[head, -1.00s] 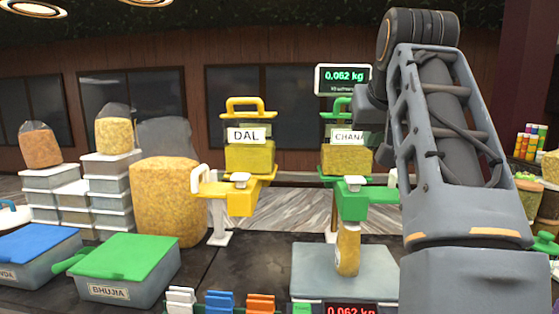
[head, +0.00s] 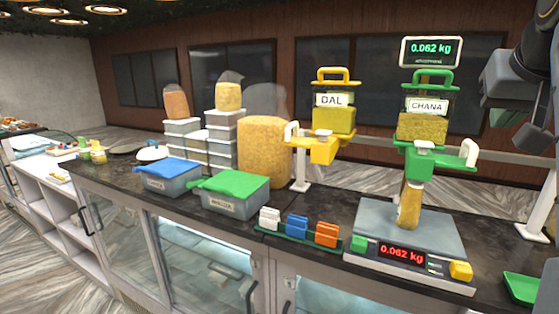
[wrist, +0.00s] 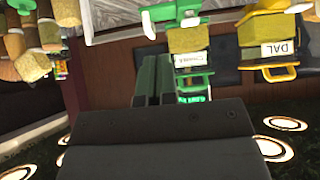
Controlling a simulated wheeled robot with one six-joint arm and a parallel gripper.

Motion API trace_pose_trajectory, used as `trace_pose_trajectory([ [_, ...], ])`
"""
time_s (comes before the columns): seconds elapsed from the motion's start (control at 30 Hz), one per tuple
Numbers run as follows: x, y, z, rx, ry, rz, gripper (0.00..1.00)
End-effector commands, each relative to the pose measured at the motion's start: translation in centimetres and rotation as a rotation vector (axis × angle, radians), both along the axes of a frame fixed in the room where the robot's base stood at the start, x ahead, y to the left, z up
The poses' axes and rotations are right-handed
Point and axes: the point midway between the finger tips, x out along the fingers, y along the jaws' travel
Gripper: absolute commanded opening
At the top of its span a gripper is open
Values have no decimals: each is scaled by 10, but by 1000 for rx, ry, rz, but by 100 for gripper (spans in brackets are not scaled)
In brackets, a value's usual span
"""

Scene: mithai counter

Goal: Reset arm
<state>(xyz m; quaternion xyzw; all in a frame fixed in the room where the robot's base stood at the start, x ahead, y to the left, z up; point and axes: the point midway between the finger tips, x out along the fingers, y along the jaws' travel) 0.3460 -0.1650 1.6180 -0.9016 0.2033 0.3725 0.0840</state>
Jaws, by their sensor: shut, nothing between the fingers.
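My gripper shows in the wrist view (wrist: 153,80). Its two dark fingers are together with nothing between them, and the picture there is upside down. Past the fingertips are the green CHANA dispenser (wrist: 188,40) and the yellow DAL dispenser (wrist: 268,38), both apart from the gripper. In the head view, part of my arm is at the upper right edge, and the gripper's fingers are not clearly seen there. The CHANA dispenser (head: 424,128) stands over a scale (head: 400,238) that reads 0.062 kg. A filled bag (head: 409,206) is upright on the scale below the dispenser.
The DAL dispenser (head: 333,120) stands left of CHANA. Blue-lidded (head: 166,176) and green-lidded (head: 235,194) boxes, stacked tubs (head: 222,150) and a large sack (head: 264,150) fill the counter's middle. Coloured clips (head: 297,227) lie at the front. A green tray (head: 522,288) is at lower right.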

Motion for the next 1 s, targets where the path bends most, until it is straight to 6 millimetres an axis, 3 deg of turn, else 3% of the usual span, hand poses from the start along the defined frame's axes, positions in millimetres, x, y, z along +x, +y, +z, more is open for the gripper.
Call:
trace_pose_trajectory([
  [0.07, 5, -5, 3, -12, -36, -13, 0],
  [0.27, 23, -20, -22, 5, -24, -39, 0],
  [0.57, 45, -24, -86, 45, 31, -40, 0],
  [0.77, 54, -1, -164, 80, 96, 4, 0],
  [0.87, 50, 25, -224, 97, 149, 53, 0],
  [1.0, 31, 67, -309, 112, 227, 137, 0],
])
